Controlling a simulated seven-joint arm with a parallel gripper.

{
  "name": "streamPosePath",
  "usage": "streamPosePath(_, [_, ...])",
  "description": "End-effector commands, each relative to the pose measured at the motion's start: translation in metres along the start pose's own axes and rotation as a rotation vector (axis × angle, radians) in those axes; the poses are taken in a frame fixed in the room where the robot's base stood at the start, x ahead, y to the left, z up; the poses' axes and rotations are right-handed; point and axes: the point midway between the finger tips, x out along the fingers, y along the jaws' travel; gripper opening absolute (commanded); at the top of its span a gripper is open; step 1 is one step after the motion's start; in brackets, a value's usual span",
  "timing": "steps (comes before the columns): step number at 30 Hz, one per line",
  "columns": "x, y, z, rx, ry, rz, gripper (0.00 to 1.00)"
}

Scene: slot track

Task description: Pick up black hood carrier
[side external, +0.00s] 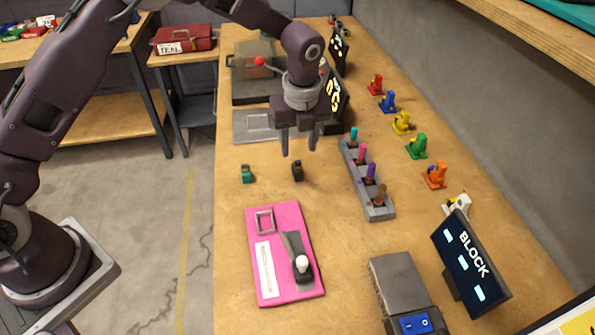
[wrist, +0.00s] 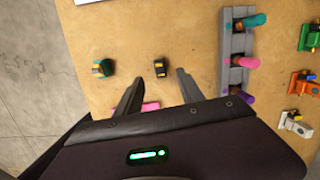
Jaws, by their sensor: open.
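The black hood carrier (side external: 297,171) is a small dark block standing on the wooden table, right of a similar teal one (side external: 247,174). In the wrist view the black carrier (wrist: 160,68) lies beyond the fingertips, between their lines, and the teal one (wrist: 104,68) is to its left. My gripper (side external: 299,153) is open and empty, above the table near the black carrier. Its two fingers also show in the wrist view (wrist: 158,85), apart with nothing between them. No contact with the carrier shows.
A grey slotted rail (side external: 379,212) with several coloured pegs stands to the right. A pink board (side external: 254,220) with a lever lies in front. A black BLOCK display (side external: 470,262) and a grey box (side external: 399,280) are at front right. Several coloured figures line the wall side.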

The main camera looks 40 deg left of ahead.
Motion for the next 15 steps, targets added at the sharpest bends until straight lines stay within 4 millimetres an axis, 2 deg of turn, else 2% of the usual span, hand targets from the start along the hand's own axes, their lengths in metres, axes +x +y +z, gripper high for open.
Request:
streamPosePath(12, [0.068,0.001,-0.005,0.024,0.002,0.007,0.45])
streamPosePath(15, [0.075,0.001,-0.005,0.023,0.002,0.005,0.45])
